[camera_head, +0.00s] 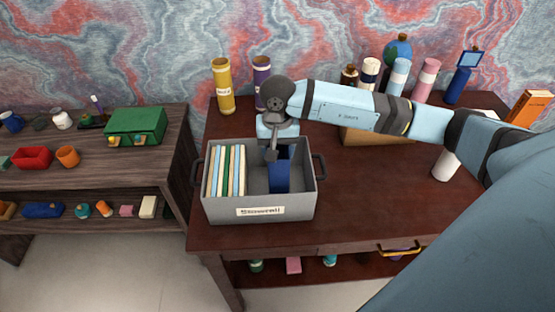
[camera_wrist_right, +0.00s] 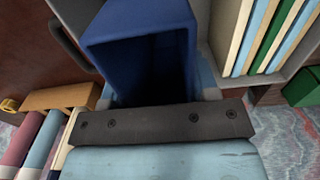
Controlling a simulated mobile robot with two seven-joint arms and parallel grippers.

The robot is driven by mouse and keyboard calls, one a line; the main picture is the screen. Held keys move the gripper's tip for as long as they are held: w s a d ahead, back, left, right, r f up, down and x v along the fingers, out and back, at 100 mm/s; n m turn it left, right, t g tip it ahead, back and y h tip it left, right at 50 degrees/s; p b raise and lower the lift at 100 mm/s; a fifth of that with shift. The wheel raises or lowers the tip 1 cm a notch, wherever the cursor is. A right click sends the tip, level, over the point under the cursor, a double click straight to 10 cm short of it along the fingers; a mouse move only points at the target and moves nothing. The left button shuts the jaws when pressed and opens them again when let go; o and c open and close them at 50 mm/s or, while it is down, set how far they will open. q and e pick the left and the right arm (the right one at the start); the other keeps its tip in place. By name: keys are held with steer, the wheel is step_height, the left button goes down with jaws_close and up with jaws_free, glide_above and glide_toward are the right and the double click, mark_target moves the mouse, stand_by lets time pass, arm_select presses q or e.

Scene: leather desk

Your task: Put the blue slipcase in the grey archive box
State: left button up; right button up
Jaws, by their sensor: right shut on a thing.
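The grey archive box (camera_head: 262,208) stands on the desk with its open top up and a paper label on its front. Several thin books or folders (camera_head: 226,171) stand upright in its left part. The blue slipcase (camera_head: 279,176) is inside the box, right of the middle, upright. My right gripper (camera_head: 272,152) reaches down into the box from above and is shut on the slipcase. In the right wrist view the slipcase (camera_wrist_right: 142,35) shows close up, its open end facing the camera, with the books beside it. The fingertips are hidden. My left gripper is not in view.
A yellow tube (camera_head: 223,86) and a purple tube (camera_head: 261,80) stand behind the box. Several bottles and a wooden box (camera_head: 375,137) are at the back right. A white cylinder (camera_head: 445,164) stands at right.

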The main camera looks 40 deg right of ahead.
steer(key=shift+f, duration=2.3)
steer(key=shift+f, duration=0.2)
steer(key=o, duration=1.2)
step_height(320, 180, up, 12)
steer(key=shift+r+b, duration=0.25)
steer(key=shift+b, duration=0.2)
steer(key=shift+f, duration=0.1)
